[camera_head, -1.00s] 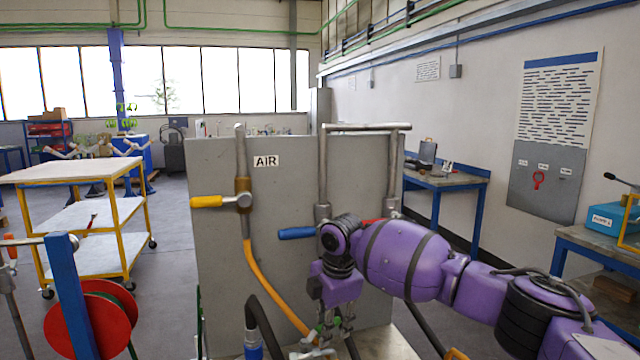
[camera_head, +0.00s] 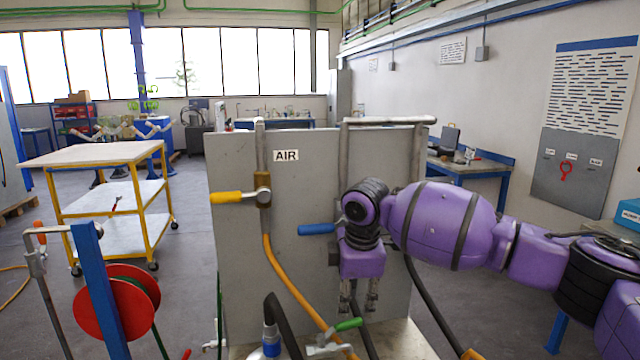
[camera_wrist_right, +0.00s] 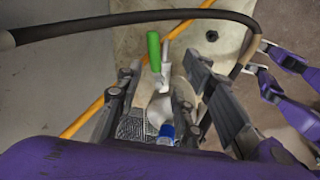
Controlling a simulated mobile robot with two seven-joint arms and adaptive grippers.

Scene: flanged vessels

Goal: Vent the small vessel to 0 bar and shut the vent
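My right gripper (camera_head: 358,304) hangs fingers down in front of the grey panel, just above a valve with a green lever (camera_head: 348,324). In the right wrist view its fingers (camera_wrist_right: 157,86) are apart, with nothing held between them. The green lever (camera_wrist_right: 154,50) sticks out beyond the fingertips from a pale valve body. A blue fitting (camera_wrist_right: 166,131) shows between the fingers. The small vessel itself and its gauge cannot be made out. Purple and dark jointed fingers (camera_wrist_right: 272,68) at the right edge of the right wrist view look like my left gripper, spread apart and empty.
The grey panel (camera_head: 236,260) carries an AIR label (camera_head: 286,155), a yellow lever (camera_head: 226,197) and a blue lever (camera_head: 316,229). An orange hose (camera_head: 286,285) and a black hose (camera_head: 283,318) pass close to the valve. A red reel (camera_head: 100,305) and a yellow trolley (camera_head: 102,160) stand left.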

